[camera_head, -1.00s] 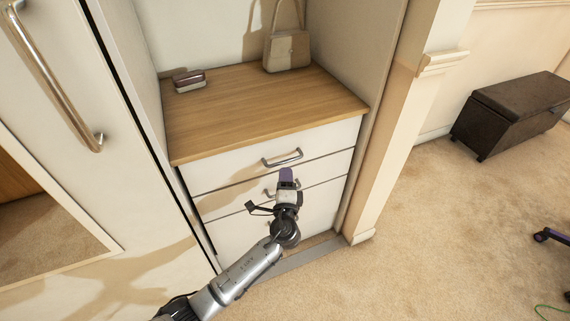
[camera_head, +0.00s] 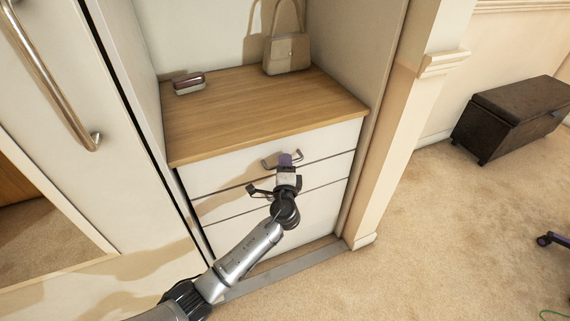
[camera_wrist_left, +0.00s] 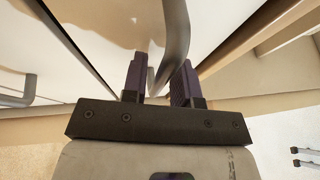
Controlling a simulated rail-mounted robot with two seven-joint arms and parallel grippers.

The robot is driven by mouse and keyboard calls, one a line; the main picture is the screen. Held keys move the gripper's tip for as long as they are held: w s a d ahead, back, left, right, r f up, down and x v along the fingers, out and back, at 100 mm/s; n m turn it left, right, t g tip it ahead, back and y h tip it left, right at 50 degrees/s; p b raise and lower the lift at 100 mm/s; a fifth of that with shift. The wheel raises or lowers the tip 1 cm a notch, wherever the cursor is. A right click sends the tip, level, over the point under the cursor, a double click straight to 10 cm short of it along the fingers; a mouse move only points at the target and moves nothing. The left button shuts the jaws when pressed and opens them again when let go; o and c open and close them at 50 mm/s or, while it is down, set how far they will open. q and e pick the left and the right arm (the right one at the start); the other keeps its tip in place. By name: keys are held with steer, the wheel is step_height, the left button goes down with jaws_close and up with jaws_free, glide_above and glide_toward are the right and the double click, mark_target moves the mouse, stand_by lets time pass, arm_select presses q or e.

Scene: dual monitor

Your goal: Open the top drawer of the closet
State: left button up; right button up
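The closet has a stack of white drawers under a wooden top. The top drawer (camera_head: 225,174) looks closed, flush with the front. Its curved metal handle (camera_head: 269,165) is partly hidden by my left gripper (camera_head: 286,160). In the left wrist view, my left gripper (camera_wrist_left: 161,82) has its two purple fingers apart, with the handle bar (camera_wrist_left: 176,35) passing between them. Clear space shows on the left side of the bar; I cannot tell whether the right finger touches it. My right gripper is not in view.
A handbag (camera_head: 287,53) and a small box-like item (camera_head: 189,83) stand on the wooden top (camera_head: 260,105). A tall white door (camera_head: 75,190) with a long handle is at the left. A dark chest (camera_head: 510,115) stands right, beyond open carpet (camera_head: 440,230).

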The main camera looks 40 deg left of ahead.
arm_select(q)
jaws_close()
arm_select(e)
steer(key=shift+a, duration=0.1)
